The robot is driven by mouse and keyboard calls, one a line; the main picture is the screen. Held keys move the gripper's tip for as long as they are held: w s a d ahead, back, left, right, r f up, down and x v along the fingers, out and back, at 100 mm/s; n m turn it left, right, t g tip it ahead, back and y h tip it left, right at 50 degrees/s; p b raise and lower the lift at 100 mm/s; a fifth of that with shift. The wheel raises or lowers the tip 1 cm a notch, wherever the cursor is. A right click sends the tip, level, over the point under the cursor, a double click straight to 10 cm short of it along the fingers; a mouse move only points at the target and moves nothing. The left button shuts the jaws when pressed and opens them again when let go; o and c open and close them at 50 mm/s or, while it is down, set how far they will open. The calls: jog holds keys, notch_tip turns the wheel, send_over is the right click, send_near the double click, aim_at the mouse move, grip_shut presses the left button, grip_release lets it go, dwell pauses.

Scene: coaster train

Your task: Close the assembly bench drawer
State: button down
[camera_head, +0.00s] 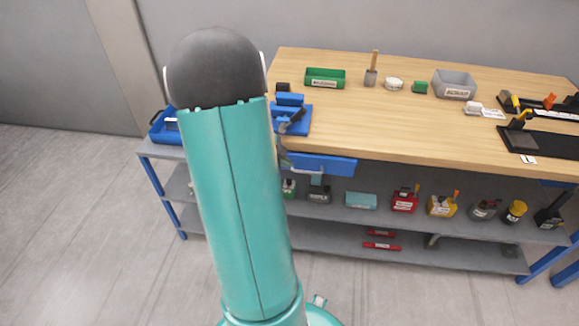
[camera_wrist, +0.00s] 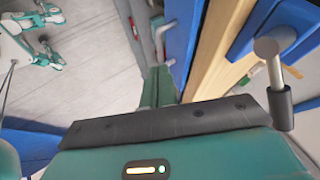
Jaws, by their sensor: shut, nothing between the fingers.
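The assembly bench (camera_head: 400,137) has a wooden top. Its drawer's blue front (camera_head: 322,165) sits just below the top's front edge, with a grey handle on it. I see no clear gap behind the front; I cannot tell whether it is fully flush. In the wrist view a blue panel (camera_wrist: 186,45), apparently the drawer front, runs beside the wooden edge, with a grey handle at its left. My gripper (camera_wrist: 158,88) is shut and empty, its green fingers close to this panel; contact is unclear. In the head view my arm hides most of the gripper.
A blue vise (camera_head: 292,115) stands at the bench's left front corner, and its grey screw (camera_wrist: 267,50) is close to my wrist. A blue tray (camera_head: 165,128) is at the left. Shelves below hold several small items, including a teal box (camera_head: 361,200). Floor at left is clear.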

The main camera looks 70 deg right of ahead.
jog(key=a+f+m+g+h, duration=0.2)
jog(key=a+f+m+g, duration=0.2)
jog(key=a+f, duration=0.15)
jog(key=m+g+h, duration=0.1)
jog(key=m+h, duration=0.2)
jog(key=h, duration=0.2)
send_near(304, 163)
jog(key=shift+s+d+f, duration=0.15)
jog(key=shift+s+f, duration=0.05)
jog(key=shift+s, duration=0.55)
jog(key=shift+s+d+f, duration=0.15)
jog(key=shift+s+f, duration=0.05)
jog(key=shift+s, duration=0.55)
jog(key=shift+s+d+f, duration=0.15)
jog(key=shift+s+f, duration=0.05)
jog(key=shift+s, duration=0.55)
jog(key=shift+d, duration=0.1)
jog(key=d, duration=0.3)
jog(key=shift+w+d+m, duration=0.3)
jog(key=shift+d+r, duration=0.1)
jog(key=shift+d, duration=0.15)
